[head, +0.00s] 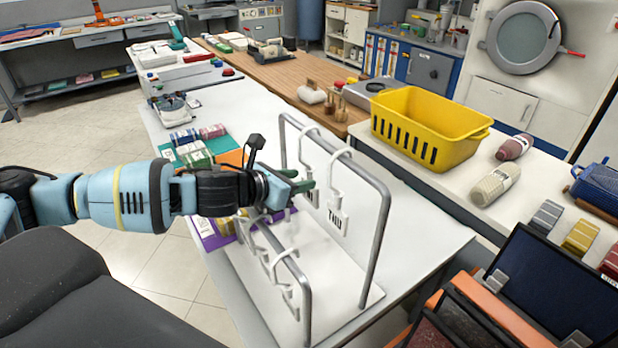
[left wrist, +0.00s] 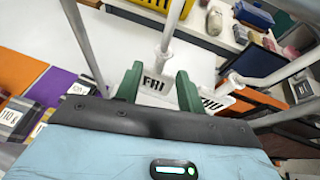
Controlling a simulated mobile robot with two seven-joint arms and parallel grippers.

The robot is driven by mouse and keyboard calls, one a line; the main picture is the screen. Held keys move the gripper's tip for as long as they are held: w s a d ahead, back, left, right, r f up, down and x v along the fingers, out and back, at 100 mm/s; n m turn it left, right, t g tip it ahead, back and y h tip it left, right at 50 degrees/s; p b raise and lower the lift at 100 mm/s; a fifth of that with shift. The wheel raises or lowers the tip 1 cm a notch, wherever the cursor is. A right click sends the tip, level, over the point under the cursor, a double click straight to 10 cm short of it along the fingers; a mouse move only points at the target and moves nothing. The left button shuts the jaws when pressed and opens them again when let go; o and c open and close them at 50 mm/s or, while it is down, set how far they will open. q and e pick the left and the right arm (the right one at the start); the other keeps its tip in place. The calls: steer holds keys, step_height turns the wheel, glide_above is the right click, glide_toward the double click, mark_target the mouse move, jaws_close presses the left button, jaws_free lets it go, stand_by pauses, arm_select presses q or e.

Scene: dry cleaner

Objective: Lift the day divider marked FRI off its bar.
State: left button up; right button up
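The FRI divider (left wrist: 156,83) is a white tag with black letters on a white hook, hanging from a metal bar. In the head view it (head: 311,196) is partly covered by my left gripper (head: 298,186). In the left wrist view the green fingers of this gripper (left wrist: 157,88) stand apart, one on each side of the FRI tag. I cannot tell whether they touch it. The THU divider (head: 337,218) hangs just right on the same tall bar (head: 372,180); it also shows in the left wrist view (left wrist: 212,98). My right gripper is not in view.
A lower front bar (head: 306,290) carries several more white dividers close under my left arm. The rack's white base (head: 345,303) stands on a white table. A yellow basket (head: 432,124) is on the counter behind, with two rolled bundles right of it.

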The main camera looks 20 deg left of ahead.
arm_select(q)
steer(key=shift+x, duration=1.1)
steer(key=shift+r, duration=0.1)
jaws_close()
steer(key=shift+r, duration=0.1)
